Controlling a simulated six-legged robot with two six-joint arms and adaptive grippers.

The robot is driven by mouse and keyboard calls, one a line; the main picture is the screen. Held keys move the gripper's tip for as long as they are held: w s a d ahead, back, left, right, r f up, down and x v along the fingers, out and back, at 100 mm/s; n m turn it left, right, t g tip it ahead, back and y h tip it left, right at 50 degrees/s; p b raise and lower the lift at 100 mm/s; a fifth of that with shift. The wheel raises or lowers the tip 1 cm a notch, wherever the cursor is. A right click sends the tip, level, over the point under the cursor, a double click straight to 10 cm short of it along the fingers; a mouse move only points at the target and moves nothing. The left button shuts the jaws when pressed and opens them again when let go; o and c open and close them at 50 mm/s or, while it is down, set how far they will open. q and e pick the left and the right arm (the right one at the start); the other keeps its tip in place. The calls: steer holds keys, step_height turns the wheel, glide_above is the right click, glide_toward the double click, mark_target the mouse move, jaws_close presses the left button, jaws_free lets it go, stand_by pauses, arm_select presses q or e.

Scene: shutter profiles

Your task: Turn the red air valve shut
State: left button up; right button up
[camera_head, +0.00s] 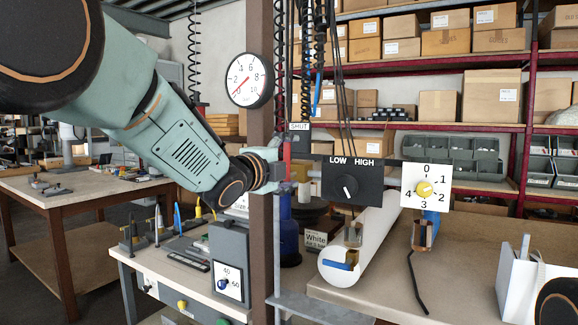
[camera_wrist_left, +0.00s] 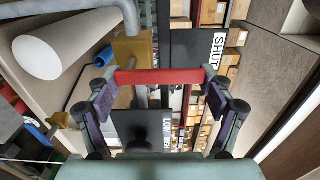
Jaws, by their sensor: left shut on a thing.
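The red air valve handle (camera_head: 287,153) stands as an upright red bar beside the brown post, below a sign reading SHUT (camera_head: 299,126). In the left wrist view the red handle (camera_wrist_left: 160,77) spans the space between my two finger pads. My left gripper (camera_head: 278,162) is at the handle and shut on it; the fingers also show in the left wrist view (camera_wrist_left: 160,92). The SHUT sign (camera_wrist_left: 218,50) is above and right of the handle there. The valve body is mostly hidden. My right gripper is not seen.
A brown post (camera_head: 261,215) stands right beside my left gripper. A pressure gauge (camera_head: 249,80) hangs above it. A black LOW/HIGH switch box (camera_head: 352,180) and a white dial plate (camera_head: 426,188) are to the right. A white tube (camera_head: 365,240) lies on the bench.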

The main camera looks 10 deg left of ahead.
arm_select(q)
steer(key=shift+r, duration=0.15)
steer(key=o, duration=1.6)
steer(key=v, duration=1.2)
steer(key=shift+w, duration=0.15)
steer(key=x, duration=1.2)
steer(key=shift+s, duration=0.2)
